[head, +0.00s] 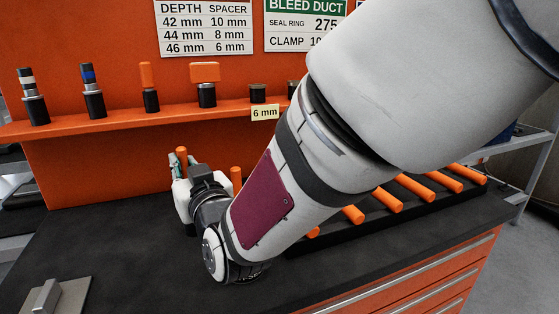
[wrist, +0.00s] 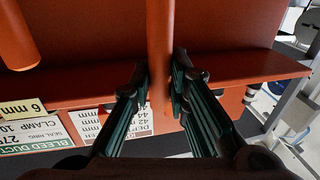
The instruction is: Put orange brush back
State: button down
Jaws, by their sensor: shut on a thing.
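My gripper (head: 181,170) is over the back left of the dark bench, shut on an upright orange handle (head: 182,154), which I take to be the orange brush. In the wrist view the handle (wrist: 160,45) stands between the two dark green fingers (wrist: 160,82). Its lower end is hidden by my gripper and wrist in the head view. A dark holder (head: 258,93) on the orange shelf (head: 130,121) shows no handle in it, above a "6 mm" tag (head: 264,113). Another holder (head: 293,88) beside it is partly hidden by my arm.
A second upright orange handle (head: 236,178) stands just right of my gripper. Several tools, including a blue-banded one (head: 90,82) and an orange block-topped one (head: 206,75), stand on the shelf. A rack of orange handles (head: 410,187) lies right. The bench front left holds a metal block (head: 47,298).

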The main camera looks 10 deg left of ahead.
aim_at(182, 149)
jog(key=shift+f+b, duration=1.8)
jog(key=shift+f, duration=0.1)
dwell(1.2)
jog(key=c, duration=1.4)
grip_release()
jog(key=shift+c, duration=0.2)
notch_tip(182, 149, up, 10)
jog(key=shift+r, duration=0.1)
